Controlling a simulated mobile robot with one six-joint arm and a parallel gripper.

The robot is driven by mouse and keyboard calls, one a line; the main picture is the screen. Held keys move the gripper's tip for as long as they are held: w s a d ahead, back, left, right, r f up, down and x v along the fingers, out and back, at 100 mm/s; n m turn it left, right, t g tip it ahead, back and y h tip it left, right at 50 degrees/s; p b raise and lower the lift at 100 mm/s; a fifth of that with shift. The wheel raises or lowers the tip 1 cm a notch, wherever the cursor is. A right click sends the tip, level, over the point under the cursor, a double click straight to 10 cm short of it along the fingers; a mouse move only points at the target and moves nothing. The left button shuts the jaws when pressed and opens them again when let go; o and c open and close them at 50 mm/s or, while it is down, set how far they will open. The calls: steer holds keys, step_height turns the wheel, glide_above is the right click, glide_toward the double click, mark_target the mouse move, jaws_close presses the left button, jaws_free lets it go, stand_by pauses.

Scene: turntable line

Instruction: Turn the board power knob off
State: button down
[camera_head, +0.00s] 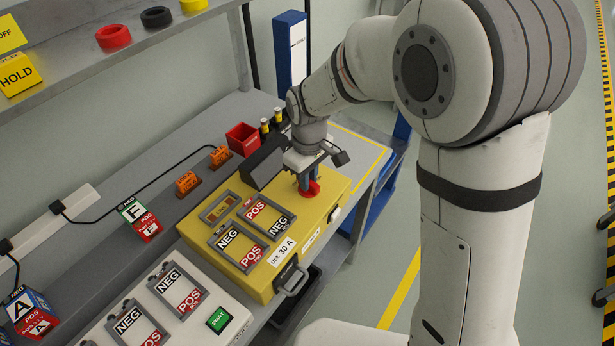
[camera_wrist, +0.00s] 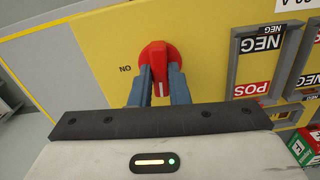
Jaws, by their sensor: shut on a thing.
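The red power knob (camera_head: 310,190) is on the top right part of the yellow board (camera_head: 325,215). In the wrist view the knob (camera_wrist: 157,62) shows a white mark on its bar, and the word "ON" is printed on the yellow surface to its left. My gripper (camera_head: 308,180) reaches down onto the knob from above. In the wrist view its two blue-grey fingers (camera_wrist: 158,80) are on either side of the knob's bar, shut on it. The lower part of the bar is partly hidden between the fingers.
A red bin (camera_head: 243,139) and orange blocks (camera_head: 187,183) stand behind. A white panel with a green START button (camera_head: 218,319) is at front left. A shelf (camera_head: 130,48) is above left.

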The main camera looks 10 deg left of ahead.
steer(key=shift+n, duration=0.7)
steer(key=c, duration=1.4)
jaws_free()
steer(key=shift+r, duration=0.1)
step_height(320, 180, up, 8)
steer(key=shift+f, duration=0.2)
